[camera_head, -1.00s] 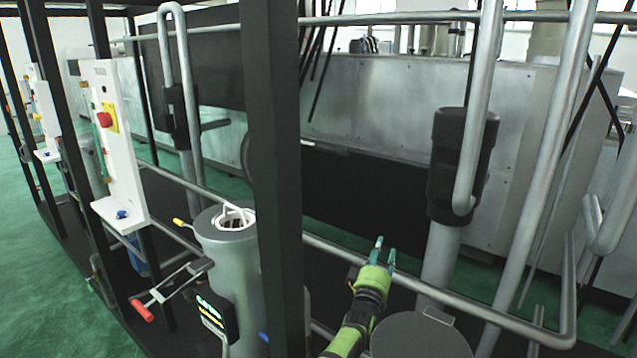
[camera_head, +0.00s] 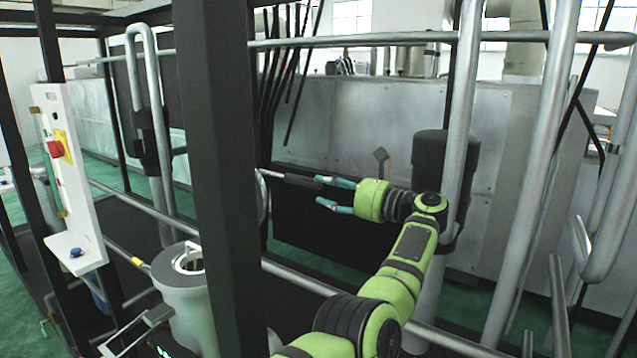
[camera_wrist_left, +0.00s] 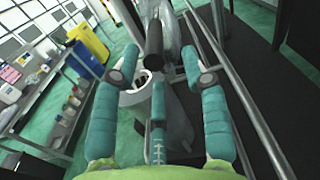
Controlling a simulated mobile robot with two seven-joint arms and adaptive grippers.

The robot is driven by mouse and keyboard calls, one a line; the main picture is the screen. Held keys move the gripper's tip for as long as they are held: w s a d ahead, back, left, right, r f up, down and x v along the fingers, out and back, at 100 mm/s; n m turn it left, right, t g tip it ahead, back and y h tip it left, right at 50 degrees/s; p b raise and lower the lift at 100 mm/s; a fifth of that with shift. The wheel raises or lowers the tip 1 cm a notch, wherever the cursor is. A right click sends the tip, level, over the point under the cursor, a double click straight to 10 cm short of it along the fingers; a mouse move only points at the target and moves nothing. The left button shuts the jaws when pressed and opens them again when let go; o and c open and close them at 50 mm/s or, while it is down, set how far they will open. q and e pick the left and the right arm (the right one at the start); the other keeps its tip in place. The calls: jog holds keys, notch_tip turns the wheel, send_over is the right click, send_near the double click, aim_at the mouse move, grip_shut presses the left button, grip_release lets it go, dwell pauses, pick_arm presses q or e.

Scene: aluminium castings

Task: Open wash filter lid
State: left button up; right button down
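The wash filter (camera_head: 188,300) is a grey cylinder at lower left in the head view, its round top uncovered with a white ring inside. A grey rounded edge (camera_head: 262,196), apparently the raised lid, shows partly behind the black post. A bar with a dark grip (camera_head: 303,181) extends right from it. My left gripper (camera_head: 335,193) has its teal fingers spread, pointing left near the grip's end. In the left wrist view, the dark grip (camera_wrist_left: 154,38) lies beyond the spread fingers, above the filter opening (camera_wrist_left: 133,97). Contact cannot be told. My right gripper is out of view.
A black post (camera_head: 222,200) stands between the filter and my left gripper. A grey rail (camera_head: 300,280) runs below the gripper, and a thick pipe (camera_head: 462,110) stands right of it. A white control panel (camera_head: 75,180) with a red knob is at far left.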

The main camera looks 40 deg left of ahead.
aim_at(289, 177)
pick_arm(q)
jog(key=a+p, duration=0.1)
jog(key=a, duration=0.1)
jog(key=a+p, duration=0.1)
jog(key=a, duration=0.1)
jog(key=s+a+p, duration=0.1)
jog(key=a, duration=0.1)
jog(key=shift+s+r, duration=0.1)
jog(key=shift+r, duration=0.3)
jog(key=shift+a, duration=0.2)
jog(key=shift+f, duration=0.1)
grip_shut()
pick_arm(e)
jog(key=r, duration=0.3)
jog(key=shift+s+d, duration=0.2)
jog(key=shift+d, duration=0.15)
